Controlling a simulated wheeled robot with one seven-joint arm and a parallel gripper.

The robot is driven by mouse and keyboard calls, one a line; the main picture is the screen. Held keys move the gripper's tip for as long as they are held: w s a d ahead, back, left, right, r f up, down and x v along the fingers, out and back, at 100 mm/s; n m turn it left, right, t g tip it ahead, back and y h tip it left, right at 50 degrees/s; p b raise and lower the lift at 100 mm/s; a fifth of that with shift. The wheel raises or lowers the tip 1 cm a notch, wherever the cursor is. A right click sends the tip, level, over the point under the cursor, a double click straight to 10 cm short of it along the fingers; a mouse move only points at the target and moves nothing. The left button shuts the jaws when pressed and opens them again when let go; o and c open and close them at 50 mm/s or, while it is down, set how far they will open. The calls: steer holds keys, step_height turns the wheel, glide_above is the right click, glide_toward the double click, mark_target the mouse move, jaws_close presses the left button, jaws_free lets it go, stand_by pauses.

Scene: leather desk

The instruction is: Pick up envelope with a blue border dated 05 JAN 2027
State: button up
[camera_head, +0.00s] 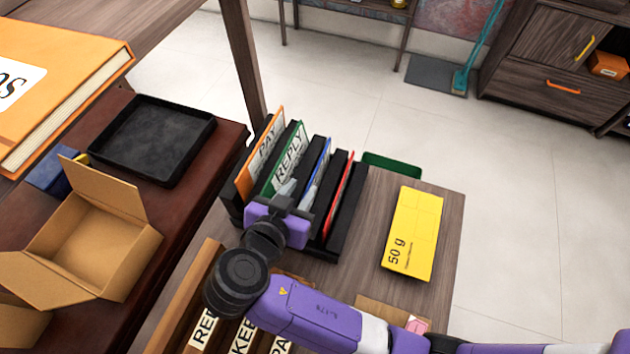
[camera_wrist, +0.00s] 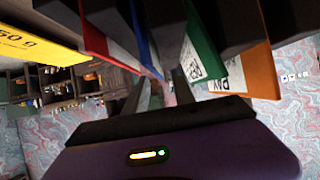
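A black slotted rack (camera_head: 345,215) on the wooden side table holds upright items. The blue-bordered envelope (camera_head: 314,172) stands in a middle slot, between the green REPLY divider (camera_head: 287,160) and a red-edged item (camera_head: 340,190). No date is readable on it. My gripper (camera_head: 296,192) is over the rack, close to the blue-bordered envelope and the green divider. In the wrist view the two fingers (camera_wrist: 161,92) are apart. The blue edge (camera_wrist: 143,38) runs down toward the gap between them. I cannot tell whether it touches a finger.
An orange PAY divider (camera_head: 258,160) stands at the rack's left end. A yellow 50 g packet (camera_head: 412,235) lies to the right. A wooden sorter with labelled slots (camera_head: 207,325) is in front. A black tray (camera_head: 150,140) and open cardboard box (camera_head: 85,245) are on the left desk.

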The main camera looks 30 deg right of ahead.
mark_target(313, 177)
steer(key=d, duration=0.1)
steer(key=w+d+f+p, duration=0.1)
steer(key=w+d, duration=0.1)
steer(key=d, duration=0.1)
steer(key=shift+f, duration=0.15)
steer(key=shift+w+d+f, duration=0.25)
steer(key=shift+d+f, duration=0.05)
jaws_close()
stand_by(1.1)
